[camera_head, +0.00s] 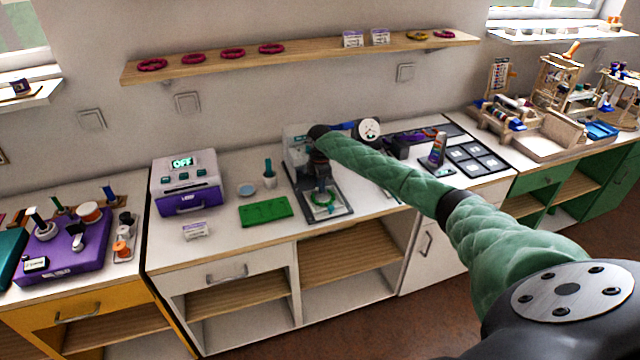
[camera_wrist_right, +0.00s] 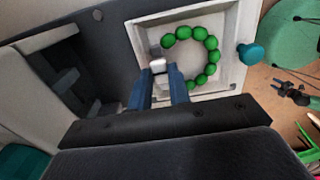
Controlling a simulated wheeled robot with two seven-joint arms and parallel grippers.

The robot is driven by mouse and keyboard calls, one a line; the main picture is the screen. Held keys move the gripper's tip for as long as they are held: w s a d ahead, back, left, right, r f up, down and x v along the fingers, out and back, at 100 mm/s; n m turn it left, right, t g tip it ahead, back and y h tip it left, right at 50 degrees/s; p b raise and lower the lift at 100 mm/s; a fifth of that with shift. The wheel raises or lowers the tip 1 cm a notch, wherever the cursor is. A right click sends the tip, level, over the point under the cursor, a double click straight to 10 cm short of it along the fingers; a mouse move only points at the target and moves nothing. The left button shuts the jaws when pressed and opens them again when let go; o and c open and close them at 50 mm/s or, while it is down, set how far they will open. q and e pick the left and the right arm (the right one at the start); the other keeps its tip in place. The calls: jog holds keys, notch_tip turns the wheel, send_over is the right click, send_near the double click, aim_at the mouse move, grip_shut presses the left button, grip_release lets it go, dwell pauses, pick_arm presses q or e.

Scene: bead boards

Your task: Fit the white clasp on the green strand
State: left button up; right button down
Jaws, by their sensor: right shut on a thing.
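The green strand (camera_wrist_right: 207,44) is a curved row of round green beads in a pale square tray (camera_wrist_right: 232,75). Its open side faces left in the right wrist view. It also shows small in the head view (camera_head: 325,207), on a grey stand. The white clasp (camera_wrist_right: 158,66) is a small white block at the strand's open side. My right gripper (camera_wrist_right: 161,80) is shut on the clasp, its blue fingers over the tray's left part. Whether the clasp touches the end beads I cannot tell. In the head view the right gripper (camera_head: 322,180) is small above the tray. My left gripper is not in view.
A teal knob (camera_wrist_right: 252,53) stands at the tray's right side. On the white counter, left of the stand, are a green mat (camera_head: 265,210), a teal-handled tool (camera_head: 268,172) and a purple-and-white machine (camera_head: 187,183) reading OFF. A black panel with grey squares (camera_head: 476,157) lies to the right.

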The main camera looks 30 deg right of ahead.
jog(key=c, duration=1.2)
grip_release()
jog(key=shift+c, duration=0.2)
jog(key=o, duration=0.3)
jog(key=shift+o, duration=0.2)
jog(key=shift+r, duration=0.1)
jog(key=shift+r+p, duration=0.8)
jog(key=shift+r, duration=0.1)
jog(key=shift+r+p, duration=1.95)
jog(key=shift+r, duration=0.6)
jog(key=shift+f, duration=0.1)
